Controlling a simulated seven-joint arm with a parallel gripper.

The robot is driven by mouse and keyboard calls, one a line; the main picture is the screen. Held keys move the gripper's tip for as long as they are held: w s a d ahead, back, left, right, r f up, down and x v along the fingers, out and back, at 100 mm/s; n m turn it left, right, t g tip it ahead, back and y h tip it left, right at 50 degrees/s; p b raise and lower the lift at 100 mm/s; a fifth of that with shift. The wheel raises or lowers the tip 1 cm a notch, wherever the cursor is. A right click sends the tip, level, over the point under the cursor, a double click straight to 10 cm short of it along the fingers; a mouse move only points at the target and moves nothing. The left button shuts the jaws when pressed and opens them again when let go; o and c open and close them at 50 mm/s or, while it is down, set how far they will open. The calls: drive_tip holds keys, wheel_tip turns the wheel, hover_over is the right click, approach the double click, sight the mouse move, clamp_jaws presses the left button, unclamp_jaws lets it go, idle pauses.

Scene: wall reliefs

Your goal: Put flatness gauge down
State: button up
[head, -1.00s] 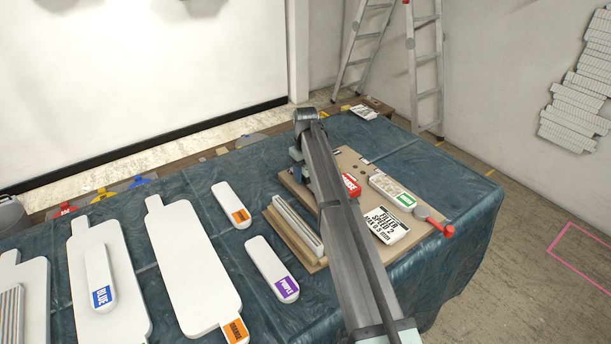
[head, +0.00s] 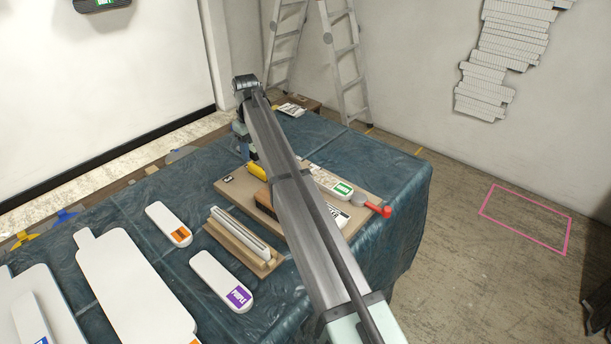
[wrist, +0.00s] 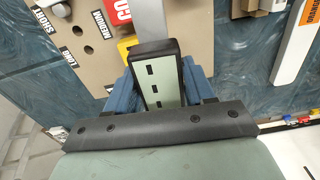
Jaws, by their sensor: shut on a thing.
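My gripper (wrist: 165,78) shows in the wrist view with its blue fingers on both sides of a black-edged block with a pale green face and several dark slots. I take this block to be the flatness gauge (wrist: 162,92). The fingers are shut on it, above the tan board. A grey strip shows just beyond the block; I cannot tell whether it belongs to it. In the head view my arm hides most of the gripper and the held gauge. The tan board (head: 232,188) lies on the covered table, and its holes carry labels such as SHORT, LONG and MEDIUM in the wrist view.
On the board are a yellow item (head: 256,172), a green-labelled box (head: 330,182) and a red-handled tool (head: 377,208). A wooden holder with white strips (head: 240,240) and a purple-labelled white tool (head: 222,282) lie nearby. A ladder (head: 345,65) stands behind the table.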

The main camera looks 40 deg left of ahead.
drive_tip(key=w+d+r, duration=0.2)
drive_tip(key=w+d, duration=1.3)
drive_tip(key=d, duration=0.4)
drive_tip(key=shift+n, duration=0.3)
drive_tip(key=shift+f, duration=4.85)
drive_tip(key=shift+f, duration=0.15)
drive_tip(key=o, duration=1.1)
drive_tip(key=shift+o, duration=0.2)
